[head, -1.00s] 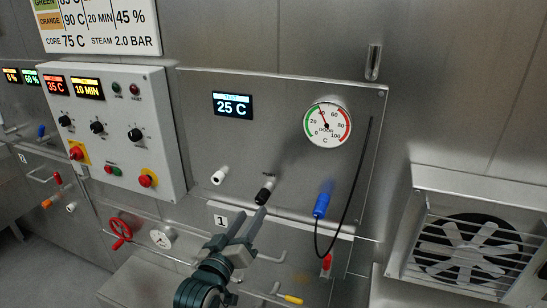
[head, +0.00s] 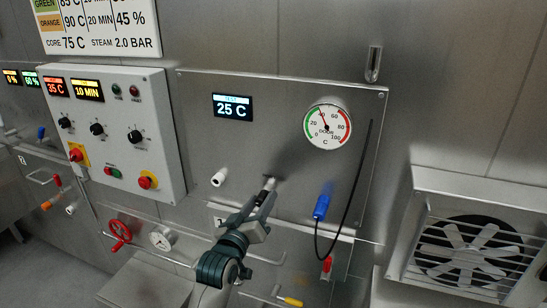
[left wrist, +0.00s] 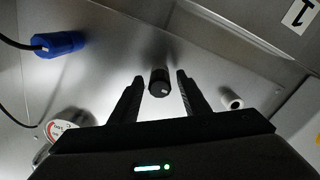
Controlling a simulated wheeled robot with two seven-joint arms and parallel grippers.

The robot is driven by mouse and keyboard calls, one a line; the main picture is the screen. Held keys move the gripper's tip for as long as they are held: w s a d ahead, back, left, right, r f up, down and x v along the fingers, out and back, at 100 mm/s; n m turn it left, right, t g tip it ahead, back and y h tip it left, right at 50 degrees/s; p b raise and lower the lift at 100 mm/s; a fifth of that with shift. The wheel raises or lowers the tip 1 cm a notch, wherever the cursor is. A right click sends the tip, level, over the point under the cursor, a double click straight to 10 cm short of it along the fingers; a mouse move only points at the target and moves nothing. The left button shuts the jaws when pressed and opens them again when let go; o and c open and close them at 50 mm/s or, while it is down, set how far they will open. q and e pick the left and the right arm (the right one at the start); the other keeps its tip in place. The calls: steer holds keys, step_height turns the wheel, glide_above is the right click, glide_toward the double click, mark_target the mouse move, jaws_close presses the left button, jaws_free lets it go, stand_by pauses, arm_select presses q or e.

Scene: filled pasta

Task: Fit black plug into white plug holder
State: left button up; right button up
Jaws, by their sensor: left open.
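The black plug (left wrist: 160,82) is a short dark cylinder on the steel panel. In the left wrist view it sits between my left gripper's open fingers (left wrist: 158,88), with a gap visible on each side. In the head view my left gripper (head: 264,194) is at the plug and hides most of it. The white plug holder (head: 218,177) is a short white cylinder with a dark opening, on the panel left of the plug. It also shows in the left wrist view (left wrist: 231,98), right of the fingers. My right gripper is not in view.
A blue plug (head: 321,207) with a hanging black cable is right of my gripper. A round dial (head: 327,126) and a 25 C display (head: 233,106) are above. A control box (head: 115,135) stands at left, a fan housing (head: 465,240) at right.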

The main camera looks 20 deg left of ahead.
arm_select(q)
steer(key=shift+p, duration=0.4)
stand_by(0.4)
steer(key=c, duration=1.1)
